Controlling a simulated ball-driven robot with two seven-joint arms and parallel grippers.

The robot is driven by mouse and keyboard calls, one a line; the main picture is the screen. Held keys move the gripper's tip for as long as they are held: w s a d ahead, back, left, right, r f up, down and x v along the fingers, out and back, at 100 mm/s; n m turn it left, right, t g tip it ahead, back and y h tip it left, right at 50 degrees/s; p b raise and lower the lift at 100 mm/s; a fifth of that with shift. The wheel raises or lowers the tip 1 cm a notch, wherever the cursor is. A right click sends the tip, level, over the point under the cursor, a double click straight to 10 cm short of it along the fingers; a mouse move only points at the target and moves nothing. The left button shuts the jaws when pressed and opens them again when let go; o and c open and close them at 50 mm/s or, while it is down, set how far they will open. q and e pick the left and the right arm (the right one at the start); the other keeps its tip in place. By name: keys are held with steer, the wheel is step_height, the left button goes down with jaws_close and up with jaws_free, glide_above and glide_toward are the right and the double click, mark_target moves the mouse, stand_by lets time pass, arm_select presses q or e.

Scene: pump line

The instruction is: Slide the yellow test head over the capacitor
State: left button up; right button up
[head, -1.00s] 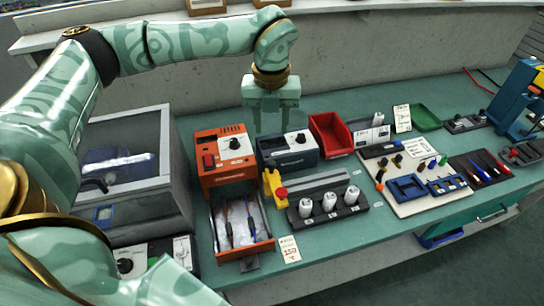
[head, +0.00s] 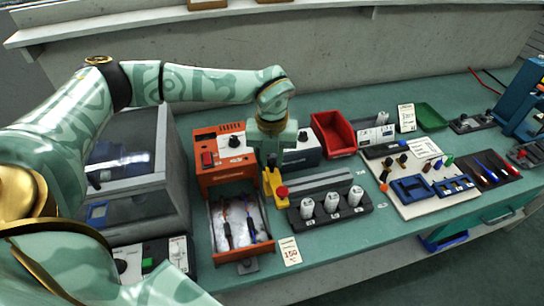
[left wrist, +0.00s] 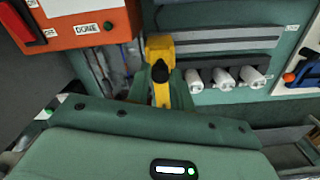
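The yellow test head (head: 270,184) stands at the left end of a grey rail (head: 318,183), with a red knob (head: 282,191) beside it. Three white capacitors (head: 332,202) stand upright in a black holder in front of the rail. My left gripper (head: 271,158) is just above and behind the test head, pointing down. In the left wrist view its fingers are apart, with the yellow head (left wrist: 160,48) and a black knob (left wrist: 160,71) in line between them. I cannot tell whether the fingers touch it. My right gripper is not in view.
An orange unit (head: 222,160) stands left of the test head, with an open drawer (head: 243,250) holding leads in front. A dark meter box (head: 308,150) and a red bin (head: 335,131) stand behind. A white tool board (head: 405,200) lies to the right.

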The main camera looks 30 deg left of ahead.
arm_select(q)
jaws_close()
steer(key=w+d, duration=0.4)
steer(key=w, duration=0.1)
steer(key=shift+w+d, duration=0.2)
steer(key=shift+d, duration=0.05)
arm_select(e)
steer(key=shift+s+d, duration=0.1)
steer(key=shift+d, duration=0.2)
arm_select(q)
steer(key=o, duration=0.5)
jaws_free()
steer(key=shift+o, duration=0.2)
steer(key=shift+r, duration=0.1)
step_height(320, 180, up, 16)
steer(key=p, duration=0.3)
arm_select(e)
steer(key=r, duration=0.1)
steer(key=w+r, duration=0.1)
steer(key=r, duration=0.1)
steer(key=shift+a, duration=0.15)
